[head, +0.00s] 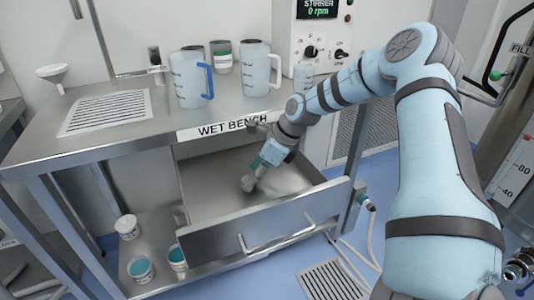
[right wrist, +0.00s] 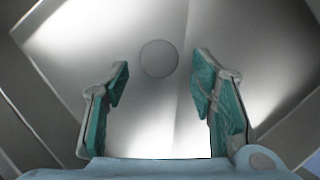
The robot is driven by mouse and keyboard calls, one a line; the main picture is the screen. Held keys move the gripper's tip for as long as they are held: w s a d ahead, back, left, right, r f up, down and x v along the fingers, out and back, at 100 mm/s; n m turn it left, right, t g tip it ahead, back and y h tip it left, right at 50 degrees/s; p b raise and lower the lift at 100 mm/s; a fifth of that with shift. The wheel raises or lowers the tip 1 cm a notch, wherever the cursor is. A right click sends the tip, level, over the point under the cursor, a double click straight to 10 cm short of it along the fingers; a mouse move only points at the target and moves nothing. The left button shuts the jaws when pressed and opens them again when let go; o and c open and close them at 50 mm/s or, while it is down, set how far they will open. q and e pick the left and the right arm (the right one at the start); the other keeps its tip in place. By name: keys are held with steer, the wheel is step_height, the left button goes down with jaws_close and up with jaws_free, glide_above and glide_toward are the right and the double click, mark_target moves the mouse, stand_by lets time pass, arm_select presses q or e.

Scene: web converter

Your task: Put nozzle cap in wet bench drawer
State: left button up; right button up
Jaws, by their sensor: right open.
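The wet bench drawer (head: 250,232) is pulled open below the bench top in the head view. My right gripper (head: 252,179) reaches down into it. In the right wrist view its teal-padded fingers (right wrist: 160,92) are spread apart with nothing held between them. A round grey disc (right wrist: 159,58), which looks like the nozzle cap, lies on the bare metal drawer floor just beyond the fingertips. It is nearly the same grey as the floor. In the head view I cannot clearly separate the cap from the fingertips. My left gripper is out of view.
The bench top holds a funnel (head: 52,76), jugs (head: 190,80) and a lidded jar (head: 222,58). Tubs (head: 141,270) stand on the shelf below, left of the drawer. The drawer front has a bar handle (head: 278,236). Hoses (head: 358,240) hang at the right.

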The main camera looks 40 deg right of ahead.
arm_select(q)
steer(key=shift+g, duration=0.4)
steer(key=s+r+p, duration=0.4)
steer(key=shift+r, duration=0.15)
arm_select(e)
steer(key=v, duration=1)
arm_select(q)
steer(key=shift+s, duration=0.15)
